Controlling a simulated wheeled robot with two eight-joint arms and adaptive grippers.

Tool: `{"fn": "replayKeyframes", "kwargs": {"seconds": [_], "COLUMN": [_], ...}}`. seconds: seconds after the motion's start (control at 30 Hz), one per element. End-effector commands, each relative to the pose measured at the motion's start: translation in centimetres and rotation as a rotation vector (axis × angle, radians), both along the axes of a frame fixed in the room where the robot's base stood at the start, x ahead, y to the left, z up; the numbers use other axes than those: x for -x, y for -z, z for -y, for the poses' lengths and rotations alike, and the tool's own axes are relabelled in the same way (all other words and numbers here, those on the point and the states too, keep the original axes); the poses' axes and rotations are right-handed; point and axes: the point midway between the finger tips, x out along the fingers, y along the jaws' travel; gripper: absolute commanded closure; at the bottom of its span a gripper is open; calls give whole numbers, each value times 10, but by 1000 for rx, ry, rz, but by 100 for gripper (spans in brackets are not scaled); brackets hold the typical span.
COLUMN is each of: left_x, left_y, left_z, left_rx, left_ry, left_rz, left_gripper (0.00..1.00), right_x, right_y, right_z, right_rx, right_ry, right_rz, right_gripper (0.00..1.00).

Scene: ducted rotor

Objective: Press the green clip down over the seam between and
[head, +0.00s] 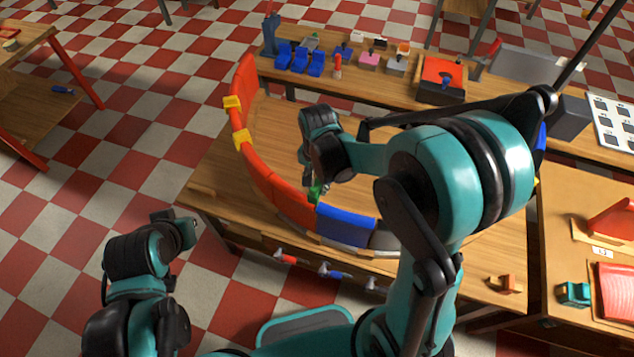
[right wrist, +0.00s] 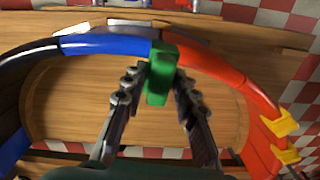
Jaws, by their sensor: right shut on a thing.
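My right gripper (head: 312,182) is shut on the green clip (head: 318,192) at the near side of the ring. In the right wrist view the clip (right wrist: 160,75) sits between the two fingertips (right wrist: 158,82). Its far end overlaps the place where the blue segment (right wrist: 105,42) meets the red segment (right wrist: 215,70). I cannot tell whether it is seated or just above the seam. In the head view, the red segment (head: 296,208) and blue segment (head: 346,226) lie side by side there. My left gripper (head: 182,228) is off the table at lower left; its fingers are unclear.
Yellow clips (head: 241,136) sit on the red arc at left. Blue parts (head: 300,60) and an orange-topped box (head: 443,76) stand along the table's back. Several small tools (head: 335,272) hang on the front edge. My right arm hides the ring's right part.

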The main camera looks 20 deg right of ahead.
Motion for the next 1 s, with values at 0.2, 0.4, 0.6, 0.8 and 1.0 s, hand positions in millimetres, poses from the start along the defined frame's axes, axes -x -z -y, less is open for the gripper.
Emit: {"fn": "replayKeyframes", "kwargs": {"seconds": [0.2, 0.4, 0.6, 0.8, 1.0], "left_x": [0, 0, 0, 0, 0], "left_y": [21, 36, 51, 65, 71], "left_z": [0, 0, 0, 0, 0], "left_rx": [0, 0, 0, 0, 0], "left_ry": [0, 0, 0, 0, 0], "left_rz": [0, 0, 0, 0, 0], "left_gripper": [100, 100, 100, 100, 100], "right_x": [0, 0, 0, 0, 0], "right_y": [22, 39, 56, 71, 78], "right_z": [0, 0, 0, 0, 0], "right_rx": [0, 0, 0, 0, 0], "right_ry": [0, 0, 0, 0, 0], "right_rz": [0, 0, 0, 0, 0], "right_gripper": [98, 98, 98, 98, 98]}}
